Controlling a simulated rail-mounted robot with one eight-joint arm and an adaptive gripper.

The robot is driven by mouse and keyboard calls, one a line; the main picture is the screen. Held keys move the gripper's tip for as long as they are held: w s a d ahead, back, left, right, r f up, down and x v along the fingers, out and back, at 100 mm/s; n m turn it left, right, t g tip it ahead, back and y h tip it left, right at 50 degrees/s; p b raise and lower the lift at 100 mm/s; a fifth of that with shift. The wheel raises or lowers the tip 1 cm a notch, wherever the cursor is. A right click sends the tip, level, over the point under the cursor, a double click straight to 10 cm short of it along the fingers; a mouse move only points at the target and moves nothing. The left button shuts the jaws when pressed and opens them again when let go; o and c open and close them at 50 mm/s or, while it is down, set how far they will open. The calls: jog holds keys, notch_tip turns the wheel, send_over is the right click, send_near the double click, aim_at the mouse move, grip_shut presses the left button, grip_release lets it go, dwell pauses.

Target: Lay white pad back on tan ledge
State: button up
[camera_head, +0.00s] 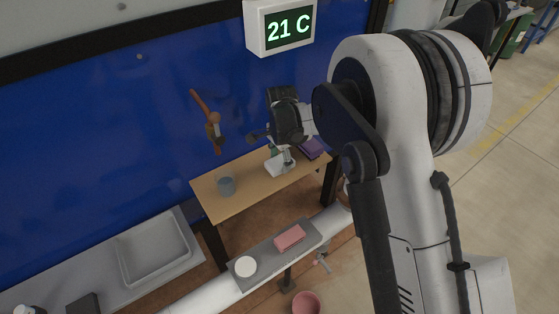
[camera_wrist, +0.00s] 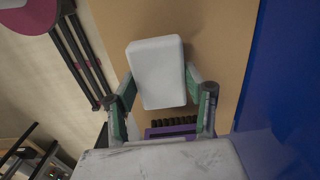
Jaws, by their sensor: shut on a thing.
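The white pad (camera_wrist: 158,60) is a pale rounded block between the two green-lined fingers of my gripper (camera_wrist: 160,82) in the wrist view. My gripper is shut on it. The tan ledge (camera_wrist: 220,35) lies behind the pad in that view. In the head view the pad (camera_head: 279,168) shows over the right part of the tan ledge (camera_head: 245,188), under my gripper (camera_head: 281,152). I cannot tell whether the pad touches the ledge or hangs just above it.
A purple item (camera_head: 313,148) lies at the ledge's right end, close to my gripper. A blue wall (camera_head: 120,160) rises behind. In front, a grey shelf (camera_head: 265,257) holds a pink block (camera_head: 289,237) and white disc (camera_head: 246,266).

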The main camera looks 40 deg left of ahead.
aim_at(280, 160)
jog(key=shift+a+f, duration=0.15)
jog(key=shift+f, duration=0.35)
jog(key=o, duration=1)
jog(key=shift+a, duration=0.1)
notch_tip(280, 160, up, 12)
jog(key=shift+w+r+b, duration=0.1)
jog(key=shift+b, duration=0.6)
